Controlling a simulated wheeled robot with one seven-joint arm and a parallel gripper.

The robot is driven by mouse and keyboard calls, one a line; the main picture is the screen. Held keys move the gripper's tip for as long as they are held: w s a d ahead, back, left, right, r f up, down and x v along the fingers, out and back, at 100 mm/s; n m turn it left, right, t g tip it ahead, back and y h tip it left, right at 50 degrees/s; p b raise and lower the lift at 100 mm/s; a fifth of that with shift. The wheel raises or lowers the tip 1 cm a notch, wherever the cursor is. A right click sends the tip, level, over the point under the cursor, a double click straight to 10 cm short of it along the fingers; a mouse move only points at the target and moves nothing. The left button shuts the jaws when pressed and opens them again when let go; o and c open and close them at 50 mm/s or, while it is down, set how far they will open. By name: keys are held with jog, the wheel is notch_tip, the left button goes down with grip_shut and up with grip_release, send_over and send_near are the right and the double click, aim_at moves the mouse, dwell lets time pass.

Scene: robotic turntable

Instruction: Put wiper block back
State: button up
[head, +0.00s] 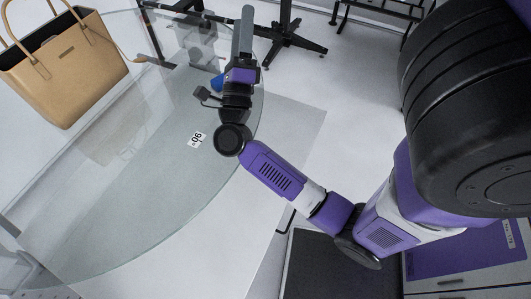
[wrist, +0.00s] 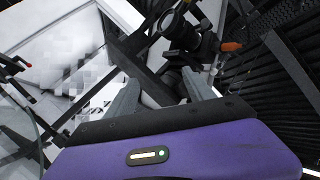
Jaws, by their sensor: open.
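My gripper (head: 245,32) is above the far right edge of the glass table, with its fingers pointing toward the top of the head view. In the wrist view my gripper (wrist: 163,88) has its two grey fingers apart, and I see nothing held between them. A small blue thing (head: 216,82) shows just left of my gripper, partly hidden by my wrist. I cannot tell whether it is the wiper block. No wiper block is clearly seen in the wrist view.
The curved glass table (head: 150,190) is mostly bare, with a white label (head: 197,140) on it. A tan handbag (head: 65,72) is at upper left. A black star-shaped base (head: 292,42) stands on the floor beyond. Dark equipment (wrist: 180,30) lies ahead in the wrist view.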

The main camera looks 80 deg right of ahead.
jog(key=a+f+n+t+y, duration=0.3)
jog(key=a+n+t+y, duration=0.6)
jog(key=n, duration=0.4)
jog(key=a+f+n+t+y, duration=0.3)
jog(key=a+n+t+y, duration=0.4)
jog(key=a+n+t, duration=0.5)
jog(key=s+a+f+n+g+y, duration=0.8)
jog(key=s+a+f+n+y, duration=0.1)
jog(key=s+a+n, duration=0.3)
jog(key=a+f+n, duration=0.1)
jog(key=n, duration=0.1)
jog(key=shift+a+f+n+y, duration=0.2)
jog(key=shift+n+y, duration=0.1)
jog(key=shift+y, duration=0.1)
jog(key=shift+f, duration=0.1)
notch_tip(320, 180, down, 3)
jog(key=b, duration=0.3)
jog(key=shift+f+b, duration=0.1)
jog(key=shift+b, duration=0.2)
